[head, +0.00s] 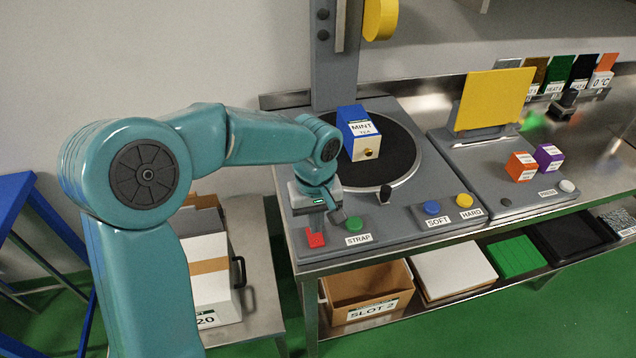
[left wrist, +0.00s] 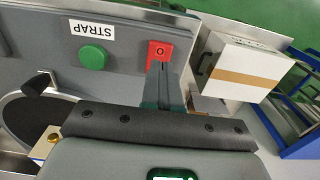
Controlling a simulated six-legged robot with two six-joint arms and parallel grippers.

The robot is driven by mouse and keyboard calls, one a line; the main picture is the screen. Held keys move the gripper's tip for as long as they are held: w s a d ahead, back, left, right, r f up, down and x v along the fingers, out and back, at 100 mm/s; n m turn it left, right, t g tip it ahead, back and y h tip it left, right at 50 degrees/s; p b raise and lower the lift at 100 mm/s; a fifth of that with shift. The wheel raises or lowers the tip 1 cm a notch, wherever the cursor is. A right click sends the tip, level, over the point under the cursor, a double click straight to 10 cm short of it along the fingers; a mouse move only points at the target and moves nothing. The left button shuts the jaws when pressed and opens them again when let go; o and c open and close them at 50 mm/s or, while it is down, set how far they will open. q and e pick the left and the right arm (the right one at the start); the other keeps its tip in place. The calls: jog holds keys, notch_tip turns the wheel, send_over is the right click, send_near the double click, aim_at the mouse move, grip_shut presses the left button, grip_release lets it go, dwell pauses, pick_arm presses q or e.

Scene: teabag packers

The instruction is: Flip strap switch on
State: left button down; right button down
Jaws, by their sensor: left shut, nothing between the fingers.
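The strap switch is on the front left of the grey strapping station. It has a red button (head: 315,238) marked with a small sign, and a round green button (head: 353,223) stands beside it, above the STRAP label (head: 358,239). The left wrist view shows the red button (left wrist: 159,52), the green button (left wrist: 93,57) and the label (left wrist: 92,29). My left gripper (head: 322,226) is shut and empty, pointing down with its tips right at the red button. In the wrist view its fingers (left wrist: 162,73) cover the button's lower part; I cannot tell whether they touch it. My right gripper is out of view.
A blue MINT tea box (head: 362,135) stands on the black turntable (head: 400,150), behind my left gripper. A black knob (head: 385,194) rises nearby. Blue (head: 432,207) and yellow (head: 464,200) buttons are to the right. A cardboard box (head: 368,288) is on the shelf below.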

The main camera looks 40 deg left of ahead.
pick_arm(q)
jog(key=r, duration=0.3)
jog(key=shift+s+d+r, duration=0.2)
jog(key=shift+s+d, duration=0.05)
jog(key=shift+d, duration=0.1)
notch_tip(320, 180, up, 3)
jog(key=w+a, duration=0.1)
notch_tip(320, 180, up, 4)
jog(key=r+b, duration=0.1)
jog(key=b, duration=0.1)
send_over(315, 239)
notch_tip(315, 239, down, 15)
jog(key=shift+r, duration=0.15)
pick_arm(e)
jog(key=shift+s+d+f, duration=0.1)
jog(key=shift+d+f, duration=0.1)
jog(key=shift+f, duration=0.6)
pick_arm(q)
jog(key=shift+b, duration=0.35)
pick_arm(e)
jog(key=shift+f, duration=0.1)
